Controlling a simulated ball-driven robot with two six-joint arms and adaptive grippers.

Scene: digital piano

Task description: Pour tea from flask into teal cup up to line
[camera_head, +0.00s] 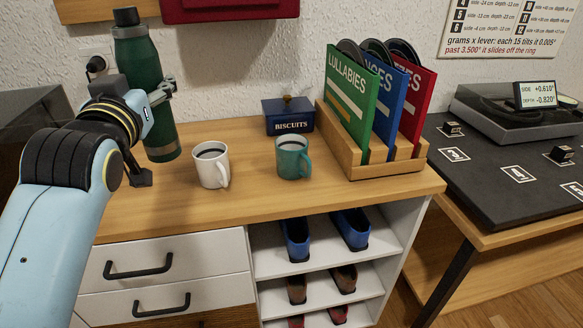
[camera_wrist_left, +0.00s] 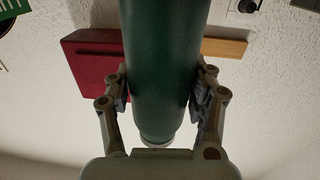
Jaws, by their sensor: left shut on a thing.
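The tall green flask (camera_head: 145,75) with a dark cap is near upright, leaning slightly, at the back left of the cabinet top. Whether its base touches the wood is unclear. My left gripper (camera_head: 160,94) is shut around its body. In the left wrist view the flask (camera_wrist_left: 165,60) lies between both fingers (camera_wrist_left: 162,97). The teal cup (camera_head: 292,158) stands upright to the right, well apart from the flask, handle to the right. Its inside looks dark; I cannot make out a line. My right gripper is not in view.
A white mug (camera_head: 211,167) with dark contents stands between flask and teal cup. A blue biscuit tin (camera_head: 288,117) is behind the cups. A wooden record rack (camera_head: 385,168) stands right of the teal cup. The cabinet top's front strip (camera_head: 240,210) is clear.

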